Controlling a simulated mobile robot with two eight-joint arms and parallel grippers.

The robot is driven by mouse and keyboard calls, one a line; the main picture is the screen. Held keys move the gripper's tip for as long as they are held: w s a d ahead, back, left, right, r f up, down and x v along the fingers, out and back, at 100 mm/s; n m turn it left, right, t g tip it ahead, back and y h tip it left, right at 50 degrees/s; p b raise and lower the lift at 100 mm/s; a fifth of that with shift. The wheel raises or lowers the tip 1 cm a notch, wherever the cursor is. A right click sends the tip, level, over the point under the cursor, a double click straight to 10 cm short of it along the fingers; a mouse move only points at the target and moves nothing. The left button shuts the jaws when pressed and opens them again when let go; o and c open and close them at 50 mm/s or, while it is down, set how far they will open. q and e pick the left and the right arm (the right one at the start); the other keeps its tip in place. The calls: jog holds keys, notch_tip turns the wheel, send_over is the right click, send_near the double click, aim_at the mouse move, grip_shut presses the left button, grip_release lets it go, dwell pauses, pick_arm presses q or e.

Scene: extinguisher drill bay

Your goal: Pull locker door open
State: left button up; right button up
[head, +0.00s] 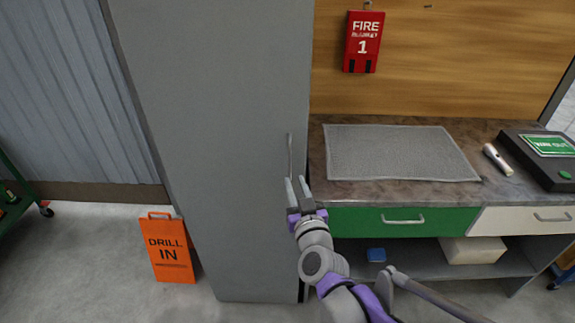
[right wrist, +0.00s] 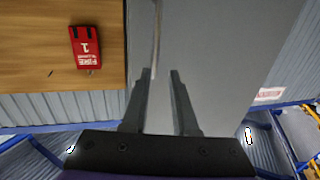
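The locker (head: 215,150) is a tall grey cabinet with its door shut, left of the counter in the head view. Its vertical bar handle (head: 290,150) is near the door's right edge. My right gripper (head: 297,190) is open at the handle's lower end, fingers pointing at the door. In the right wrist view the handle (right wrist: 157,35) runs down to the gap between the fingertips (right wrist: 160,75), closer to the left finger. I cannot tell whether it lies between the fingers or just beyond them. The grip is not closed. My left gripper is not in view.
A counter (head: 490,190) with a grey mat (head: 395,153), a flashlight (head: 497,160) and a black box (head: 545,165) stands right of the locker. An orange sign (head: 168,250) stands on the floor at the left.

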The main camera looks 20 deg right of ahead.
aim_at(290, 158)
jog(key=shift+h, duration=0.3)
jog(key=w, duration=0.3)
jog(key=w+d, duration=0.1)
jog(key=w, duration=0.3)
jog(key=w+p, duration=0.1)
jog(key=w, duration=0.3)
jog(key=shift+w+d+r, duration=0.1)
jog(key=shift+d+r, duration=0.05)
jog(key=shift+d, duration=0.05)
grip_shut()
dwell(0.8)
